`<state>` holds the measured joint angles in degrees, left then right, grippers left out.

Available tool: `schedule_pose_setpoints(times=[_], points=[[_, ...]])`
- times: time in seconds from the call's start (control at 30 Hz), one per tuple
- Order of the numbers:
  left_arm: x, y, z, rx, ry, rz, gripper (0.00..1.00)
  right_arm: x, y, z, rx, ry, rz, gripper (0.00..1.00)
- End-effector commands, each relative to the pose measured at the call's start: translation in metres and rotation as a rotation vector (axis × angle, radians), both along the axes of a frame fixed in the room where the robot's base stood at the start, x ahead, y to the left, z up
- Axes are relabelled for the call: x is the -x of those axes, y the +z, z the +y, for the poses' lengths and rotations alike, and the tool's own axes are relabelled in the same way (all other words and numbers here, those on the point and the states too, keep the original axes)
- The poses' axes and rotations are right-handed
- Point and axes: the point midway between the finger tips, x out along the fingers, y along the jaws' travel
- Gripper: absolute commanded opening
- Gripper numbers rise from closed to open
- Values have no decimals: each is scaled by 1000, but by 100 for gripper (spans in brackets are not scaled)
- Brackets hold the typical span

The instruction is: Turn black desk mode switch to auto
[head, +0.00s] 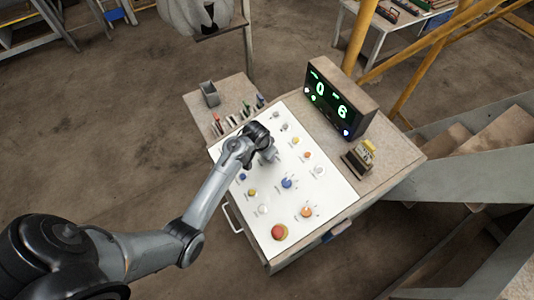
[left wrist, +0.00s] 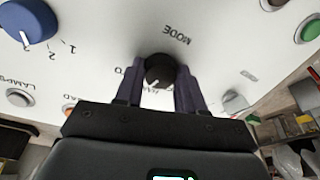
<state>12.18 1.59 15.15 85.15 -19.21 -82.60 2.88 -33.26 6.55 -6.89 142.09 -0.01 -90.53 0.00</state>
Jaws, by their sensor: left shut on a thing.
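The black desk mode switch (left wrist: 159,68) is a round knob on the white panel (left wrist: 110,28), under the label MODE in the left wrist view. My left gripper (head: 269,157) is over the panel's upper left part in the head view. Its two dark fingers stand on either side of the switch and are shut on it. A white pointer mark on the knob faces toward the gripper body. Lettering near the pointer is partly hidden by the fingers, so I cannot read which setting it marks. In the head view the switch is hidden by my gripper. My right gripper is in neither view.
A blue knob (head: 287,183), a red mushroom button (head: 279,232) and several small buttons sit on the panel. A display box (head: 340,100) showing 0 and 6 stands behind. Stairs (head: 470,160) are at right.

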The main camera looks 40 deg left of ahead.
Motion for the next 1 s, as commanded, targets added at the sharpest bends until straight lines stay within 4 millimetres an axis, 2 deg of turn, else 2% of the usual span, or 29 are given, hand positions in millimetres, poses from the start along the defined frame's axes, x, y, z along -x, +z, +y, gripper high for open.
schedule_pose_setpoints(times=[0.5,1.0], points=[[0,1,1,-105,-383,-36,8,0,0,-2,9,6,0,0],[1,1,1,-134,-488,-46,8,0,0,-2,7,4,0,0]])
